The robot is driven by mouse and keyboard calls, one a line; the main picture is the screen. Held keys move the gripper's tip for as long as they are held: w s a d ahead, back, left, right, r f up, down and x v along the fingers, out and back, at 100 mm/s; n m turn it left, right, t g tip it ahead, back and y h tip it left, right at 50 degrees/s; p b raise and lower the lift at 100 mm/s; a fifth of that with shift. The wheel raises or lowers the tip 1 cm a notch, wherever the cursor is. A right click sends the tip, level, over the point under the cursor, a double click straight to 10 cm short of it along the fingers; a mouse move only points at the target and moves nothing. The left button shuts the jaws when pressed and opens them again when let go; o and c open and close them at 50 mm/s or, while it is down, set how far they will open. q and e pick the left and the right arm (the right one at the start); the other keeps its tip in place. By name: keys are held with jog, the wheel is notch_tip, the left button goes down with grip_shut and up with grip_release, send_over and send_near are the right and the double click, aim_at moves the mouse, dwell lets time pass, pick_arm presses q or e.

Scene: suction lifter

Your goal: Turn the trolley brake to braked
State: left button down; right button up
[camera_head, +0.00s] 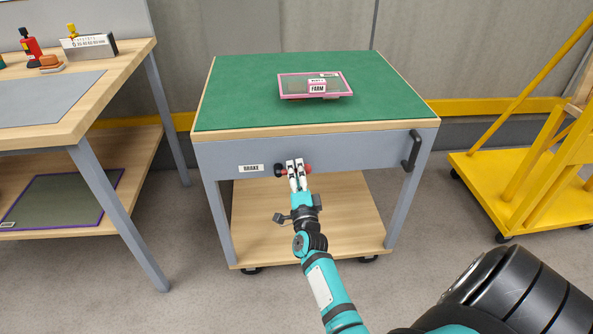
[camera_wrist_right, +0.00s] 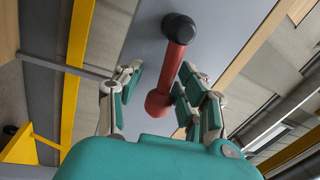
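The trolley (camera_head: 413,102) has a green top and a grey front panel with a BRAKE label (camera_head: 250,168). The brake lever is a red bar with a black hub (camera_head: 280,170) at its left and a red ball end (camera_head: 308,168) at its right, so it lies about level. My right gripper (camera_head: 296,167) is at the lever, covering its middle in the head view. In the right wrist view the gripper (camera_wrist_right: 158,80) is open, with the red bar (camera_wrist_right: 173,60) between its fingers and a gap to the left finger. My left gripper is out of view.
A pink-framed panel (camera_head: 290,92) lies on the trolley top. A black handle (camera_head: 411,150) sticks out from the front panel at the right. A wooden bench (camera_head: 130,62) stands left, a yellow cart (camera_head: 530,205) right.

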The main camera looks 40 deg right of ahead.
jog(key=shift+o, duration=0.9)
jog(key=shift+d, duration=0.1)
jog(key=shift+r, duration=0.2)
jog(key=v, duration=1.2)
jog(key=shift+f, duration=0.1)
